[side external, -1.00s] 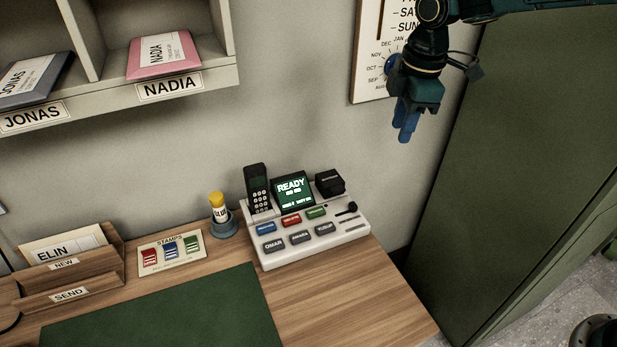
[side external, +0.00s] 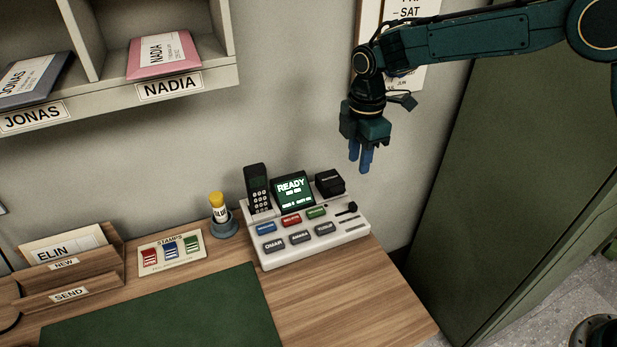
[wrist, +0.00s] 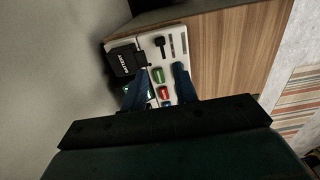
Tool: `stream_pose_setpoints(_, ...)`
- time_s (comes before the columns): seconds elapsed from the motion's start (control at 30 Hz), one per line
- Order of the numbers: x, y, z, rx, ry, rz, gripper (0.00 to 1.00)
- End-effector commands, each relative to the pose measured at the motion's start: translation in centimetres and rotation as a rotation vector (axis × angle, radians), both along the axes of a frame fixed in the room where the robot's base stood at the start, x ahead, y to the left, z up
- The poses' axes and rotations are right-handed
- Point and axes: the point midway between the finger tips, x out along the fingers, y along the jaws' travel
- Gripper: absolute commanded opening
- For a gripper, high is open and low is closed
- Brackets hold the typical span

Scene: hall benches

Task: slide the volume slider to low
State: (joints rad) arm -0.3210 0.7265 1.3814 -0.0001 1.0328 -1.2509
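The white desk phone console (side external: 330,245) stands on the wooden desk; its right side carries a small black slider knob (side external: 352,206) beside narrow dark slots. In the wrist view the knob (wrist: 160,42) shows on the console's upper part, with thin slots to its right. Any marking for low is too small to read. My gripper (side external: 364,167) hangs in the air above and slightly right of the knob, fingers pointing down, touching nothing. In the wrist view my gripper (wrist: 160,76) has its two blue fingers apart with nothing between them; they hide part of the console.
The console also has a handset (side external: 258,188), a READY screen (side external: 293,192), a black box (side external: 329,183) and several coloured and grey buttons. A glue stick (side external: 218,207) and stamp card (side external: 171,252) stand left. A green cabinet (side external: 510,150) is right. The front-right desk (side external: 350,300) is clear.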

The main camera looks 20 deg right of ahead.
Motion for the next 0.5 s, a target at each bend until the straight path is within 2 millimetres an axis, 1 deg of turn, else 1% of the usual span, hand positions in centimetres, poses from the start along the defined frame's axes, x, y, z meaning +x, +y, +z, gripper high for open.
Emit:
stream_pose_setpoints(0.27, -0.1, 0.0, -3.1, -0.001, 0.004, -0.001, 0.29)
stream_pose_setpoints(0.5, -0.1, -0.1, -6.8, -0.001, 0.006, -0.001, 0.29)
